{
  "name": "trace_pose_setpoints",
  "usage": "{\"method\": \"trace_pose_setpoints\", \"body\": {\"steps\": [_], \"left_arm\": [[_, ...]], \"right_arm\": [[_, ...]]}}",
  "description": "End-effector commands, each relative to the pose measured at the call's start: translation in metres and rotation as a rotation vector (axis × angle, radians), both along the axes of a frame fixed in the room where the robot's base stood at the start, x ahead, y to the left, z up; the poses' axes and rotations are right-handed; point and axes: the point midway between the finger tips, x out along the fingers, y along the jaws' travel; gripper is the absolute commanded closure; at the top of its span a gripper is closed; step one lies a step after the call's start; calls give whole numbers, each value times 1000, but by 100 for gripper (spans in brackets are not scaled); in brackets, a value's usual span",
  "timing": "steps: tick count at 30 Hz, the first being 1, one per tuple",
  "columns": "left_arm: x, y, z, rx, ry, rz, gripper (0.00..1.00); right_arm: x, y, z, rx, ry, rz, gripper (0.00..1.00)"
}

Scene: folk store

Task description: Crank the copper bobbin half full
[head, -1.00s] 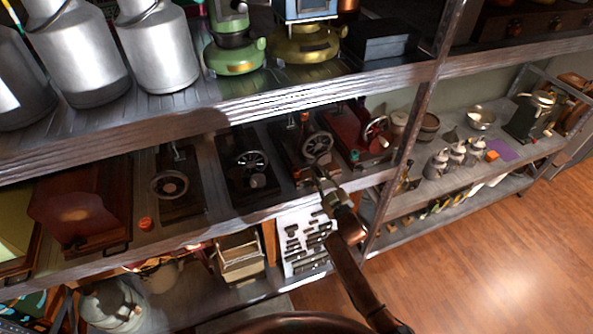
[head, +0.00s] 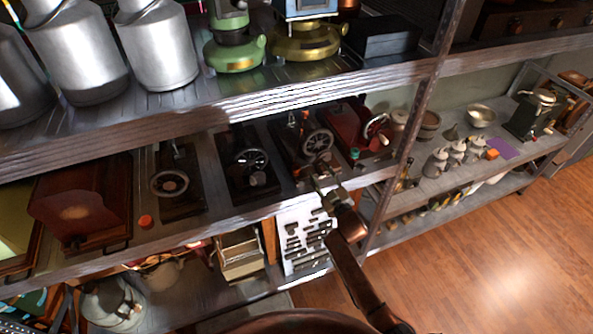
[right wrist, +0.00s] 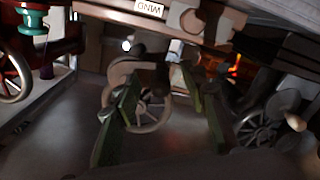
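Several small hand-crank winders stand on the middle shelf in the head view. One dark winder (head: 290,135) has a spoked crank wheel (head: 317,143) and a small orange-copper part (head: 304,119), perhaps the copper bobbin; its fill is too small to tell. My right gripper (head: 327,181) is just in front of this winder, below the wheel. In the right wrist view its two green-padded fingers (right wrist: 168,108) are apart, with a spoked wheel (right wrist: 150,112) showing between them. I cannot tell whether they touch the crank. My left gripper is out of view.
A red winder (head: 352,128) stands close on the right, and another dark winder (head: 246,165) on the left. The upper shelf edge (head: 260,105) overhangs them. A shelf post (head: 408,140) rises right of my right arm. Open wooden floor (head: 480,260) lies to the right.

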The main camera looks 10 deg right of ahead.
Motion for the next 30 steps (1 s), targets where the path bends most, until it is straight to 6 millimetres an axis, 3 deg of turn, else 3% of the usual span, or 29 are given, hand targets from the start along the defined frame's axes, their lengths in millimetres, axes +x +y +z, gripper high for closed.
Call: {"method": "trace_pose_setpoints", "body": {"steps": [12,30], "left_arm": [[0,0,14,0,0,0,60],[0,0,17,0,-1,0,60]], "right_arm": [[-23,-3,2,0,0,0,61],[-68,-9,0,0,0,1,61]]}}
